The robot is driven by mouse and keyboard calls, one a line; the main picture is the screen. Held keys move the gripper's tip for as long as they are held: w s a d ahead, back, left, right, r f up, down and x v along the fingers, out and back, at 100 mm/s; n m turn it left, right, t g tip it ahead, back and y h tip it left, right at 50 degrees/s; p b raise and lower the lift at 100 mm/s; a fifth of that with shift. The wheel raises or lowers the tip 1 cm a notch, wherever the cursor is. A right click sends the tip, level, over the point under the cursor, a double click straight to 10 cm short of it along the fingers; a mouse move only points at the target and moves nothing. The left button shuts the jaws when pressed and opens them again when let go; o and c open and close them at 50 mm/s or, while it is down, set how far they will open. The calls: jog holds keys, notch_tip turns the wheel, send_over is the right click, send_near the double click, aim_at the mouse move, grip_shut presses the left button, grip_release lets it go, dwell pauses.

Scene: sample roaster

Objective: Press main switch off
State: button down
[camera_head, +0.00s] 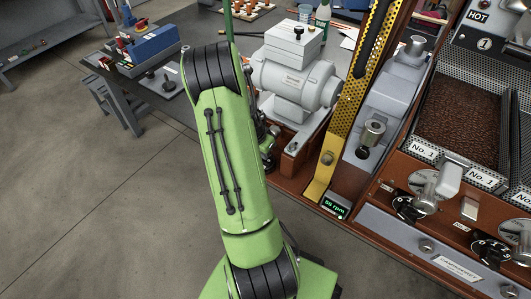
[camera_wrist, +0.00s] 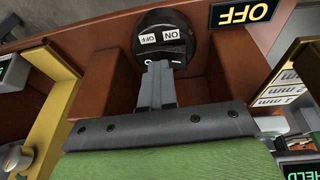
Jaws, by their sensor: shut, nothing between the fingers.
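The main switch (camera_wrist: 163,24) is a round black body with small white ON and OFF labels in the wrist view. It sits in a recess of the brown wooden panel, top centre. My gripper (camera_wrist: 158,66) is shut and empty, with its fingertips pointing at the lower part of the switch face, near the marks there. The tips overlap the switch's lower edge in the picture; I cannot tell whether they touch it. A black sign reading OFF in yellow (camera_wrist: 245,13) shows upside down to the right. In the head view my green arm hides the switch and most of my gripper.
Wooden walls (camera_wrist: 95,80) flank the fingers on both sides. In the head view, a grey motor (camera_head: 293,85), a yellow perforated guard (camera_head: 350,110) and a green "55 rpm" display (camera_head: 334,208) stand right of my arm. Open floor (camera_head: 90,200) lies to the left.

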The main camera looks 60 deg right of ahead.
jog(key=shift+r, duration=0.1)
jog(key=r+p, duration=0.2)
jog(key=r, duration=0.1)
jog(key=r+p, duration=0.1)
jog(key=r, duration=0.1)
jog(key=shift+s, duration=0.25)
jog(key=s+a+r+p, duration=0.2)
jog(key=a+r, duration=0.1)
jog(key=r, duration=0.5)
jog(key=shift+s+a, duration=0.2)
